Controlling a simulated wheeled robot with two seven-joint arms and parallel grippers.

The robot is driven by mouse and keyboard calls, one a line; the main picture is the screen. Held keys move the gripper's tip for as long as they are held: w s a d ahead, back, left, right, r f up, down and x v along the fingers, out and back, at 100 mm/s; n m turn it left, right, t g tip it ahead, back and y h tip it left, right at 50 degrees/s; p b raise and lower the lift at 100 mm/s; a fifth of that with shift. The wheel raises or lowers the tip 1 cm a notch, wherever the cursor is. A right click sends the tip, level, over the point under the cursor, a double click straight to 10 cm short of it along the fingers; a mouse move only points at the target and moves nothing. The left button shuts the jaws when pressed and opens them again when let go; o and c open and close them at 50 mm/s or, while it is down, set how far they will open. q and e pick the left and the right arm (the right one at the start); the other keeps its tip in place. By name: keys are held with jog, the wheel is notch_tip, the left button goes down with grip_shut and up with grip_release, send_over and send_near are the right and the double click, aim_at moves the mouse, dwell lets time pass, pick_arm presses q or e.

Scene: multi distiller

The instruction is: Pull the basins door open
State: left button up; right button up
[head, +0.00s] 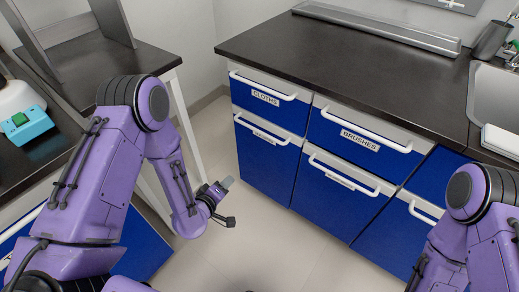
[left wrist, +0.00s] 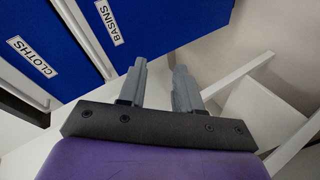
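The basins door (head: 262,168) is a blue cabinet front below the cloths drawer (head: 262,105). It has a white bar handle (head: 262,131) near its top and looks closed; the handle partly covers its label in the head view. In the left wrist view the BASINS label (left wrist: 109,22) is readable on the blue front at the upper left. My left gripper (head: 224,190) is in front of and to the left of this door, low over the floor. Its two grey fingers (left wrist: 159,66) are apart with nothing between them. My right gripper is out of view; only its arm shows at the lower right.
The brushes drawer (head: 355,140) and another blue door (head: 338,195) are right of the basins door. A dark counter (head: 350,75) is above them. A white-legged table (head: 185,120) stands at the left. Light floor (head: 255,235) lies free in front of the cabinets.

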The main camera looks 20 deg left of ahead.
aim_at(258, 130)
pick_arm(q)
jog(key=w+d+r+t+h+b, duration=0.1)
jog(key=w+r+t+h+b, duration=0.1)
jog(key=w, duration=0.5)
jog(key=w+d+r+n+t+h+b, duration=0.1)
jog(key=w+d+r+t+b, duration=0.1)
jog(key=w, duration=0.5)
jog(key=w+d+r+n+t+h+b, duration=0.1)
jog(key=w+d+r+t+h+b, duration=0.1)
jog(key=w+b, duration=0.2)
jog(key=shift+w+d+r+h, duration=0.1)
jog(key=shift+w+r+h, duration=0.05)
jog(key=shift+w, duration=0.6)
jog(key=shift+w+r+h, duration=0.15)
jog(key=shift+w, duration=0.55)
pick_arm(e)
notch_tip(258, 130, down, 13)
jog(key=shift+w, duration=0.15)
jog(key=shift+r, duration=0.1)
pick_arm(q)
grip_shut()
